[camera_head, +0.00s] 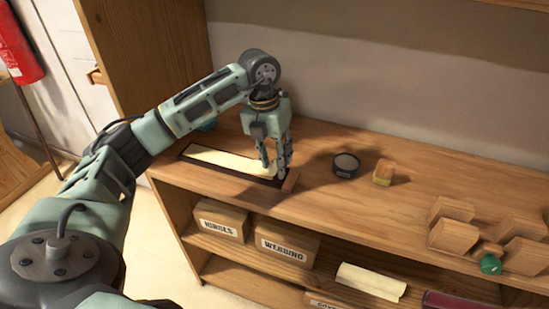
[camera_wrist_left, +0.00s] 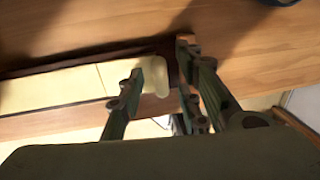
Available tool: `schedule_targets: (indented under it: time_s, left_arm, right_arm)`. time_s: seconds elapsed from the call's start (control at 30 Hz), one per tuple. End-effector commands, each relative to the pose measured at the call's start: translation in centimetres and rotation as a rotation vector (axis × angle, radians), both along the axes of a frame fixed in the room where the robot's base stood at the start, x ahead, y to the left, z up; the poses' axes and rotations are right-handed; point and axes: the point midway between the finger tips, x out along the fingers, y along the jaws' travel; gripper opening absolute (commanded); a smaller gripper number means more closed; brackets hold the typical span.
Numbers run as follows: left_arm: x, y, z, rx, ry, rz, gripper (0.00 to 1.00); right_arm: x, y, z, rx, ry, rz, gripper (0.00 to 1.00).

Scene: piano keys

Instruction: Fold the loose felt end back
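A long cream felt strip (camera_head: 226,161) lies on a dark flat backing (camera_head: 192,152) near the shelf's left end. In the left wrist view the cream strip (camera_wrist_left: 55,88) runs in from the left, and its rounded end (camera_wrist_left: 158,72) shows between my fingers. My left gripper (camera_head: 276,168) points down over the strip's right end, beside a small brown block (camera_head: 291,180). In the wrist view the left gripper's fingers (camera_wrist_left: 161,62) stand apart, one on each side of the felt end. I cannot tell whether they touch it. My right gripper is not in view.
A small dark round tin (camera_head: 346,165) and a wood block with a yellow base (camera_head: 383,173) stand right of the gripper. Wooden blocks (camera_head: 450,222) and a green round item (camera_head: 490,264) are farther right. Labelled boxes (camera_head: 285,244) sit below. The shelf top between is clear.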

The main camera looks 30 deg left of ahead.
Motion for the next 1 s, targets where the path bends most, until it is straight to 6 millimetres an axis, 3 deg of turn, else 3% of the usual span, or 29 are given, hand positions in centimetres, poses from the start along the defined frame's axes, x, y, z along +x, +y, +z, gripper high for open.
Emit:
schedule_targets:
  time_s: [0.2,0.57,1.0]
  left_arm:
    - [0.00,-0.04,-0.05,0.000,0.000,-0.001,0.31]
    - [0.00,-0.03,-0.02,-0.001,0.000,-0.001,0.00]
    - [-0.01,0.00,-0.01,-0.001,0.000,0.000,0.00]
  right_arm:
    - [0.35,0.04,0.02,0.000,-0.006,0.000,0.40]
    - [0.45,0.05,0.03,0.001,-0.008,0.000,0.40]
    - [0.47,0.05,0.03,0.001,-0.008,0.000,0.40]
